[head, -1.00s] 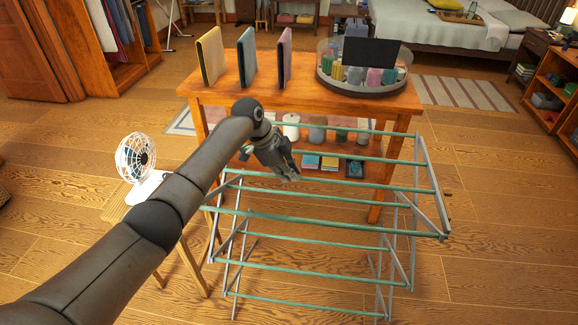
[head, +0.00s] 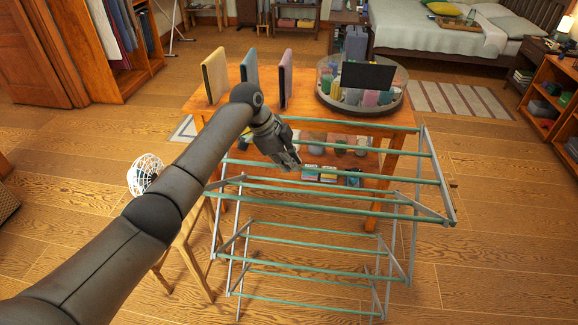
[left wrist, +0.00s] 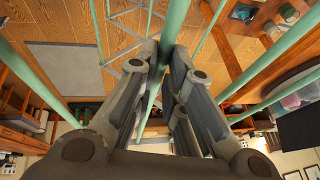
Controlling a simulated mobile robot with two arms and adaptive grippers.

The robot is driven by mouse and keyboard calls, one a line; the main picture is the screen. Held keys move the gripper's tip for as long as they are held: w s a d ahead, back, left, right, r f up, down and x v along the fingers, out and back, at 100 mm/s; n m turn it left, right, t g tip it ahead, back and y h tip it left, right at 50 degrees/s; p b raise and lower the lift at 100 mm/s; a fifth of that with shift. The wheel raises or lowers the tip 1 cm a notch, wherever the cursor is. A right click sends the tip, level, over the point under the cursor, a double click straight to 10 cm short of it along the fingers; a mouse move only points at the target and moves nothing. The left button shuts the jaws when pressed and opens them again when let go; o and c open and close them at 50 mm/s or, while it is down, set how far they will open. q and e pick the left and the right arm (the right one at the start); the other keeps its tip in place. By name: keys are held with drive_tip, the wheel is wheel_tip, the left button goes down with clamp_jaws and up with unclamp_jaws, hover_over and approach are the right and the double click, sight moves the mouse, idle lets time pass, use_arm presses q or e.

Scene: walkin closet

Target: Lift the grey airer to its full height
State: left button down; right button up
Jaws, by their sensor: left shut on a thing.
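The grey airer (head: 439,175) stands on the floor in front of the wooden table. It has grey side frames and several green rails in an upper and a lower tier. My left gripper (head: 291,163) is at the upper tier, left of its middle. In the left wrist view, my gripper's fingers (left wrist: 160,85) are shut around a green rail (left wrist: 174,22) that runs between them. The exact contact is partly hidden by the fingers. My right gripper is in neither view.
The wooden table (head: 300,106) behind the airer holds upright books (head: 215,75) and a round tray (head: 362,103) of jars. A white fan (head: 143,174) is at the left, partly behind my arm. Floor (head: 510,240) is clear to the right.

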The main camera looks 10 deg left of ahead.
use_arm(q)
wheel_tip(320, 180, up, 10)
drive_tip(key=p, duration=0.5)
drive_tip(key=shift+w, duration=0.15)
drive_tip(key=c, duration=1.6)
unclamp_jaws()
drive_tip(key=shift+o, duration=0.5)
drive_tip(key=shift+f, duration=0.2)
drive_tip(key=v, duration=1.2)
drive_tip(key=shift+a, duration=0.1)
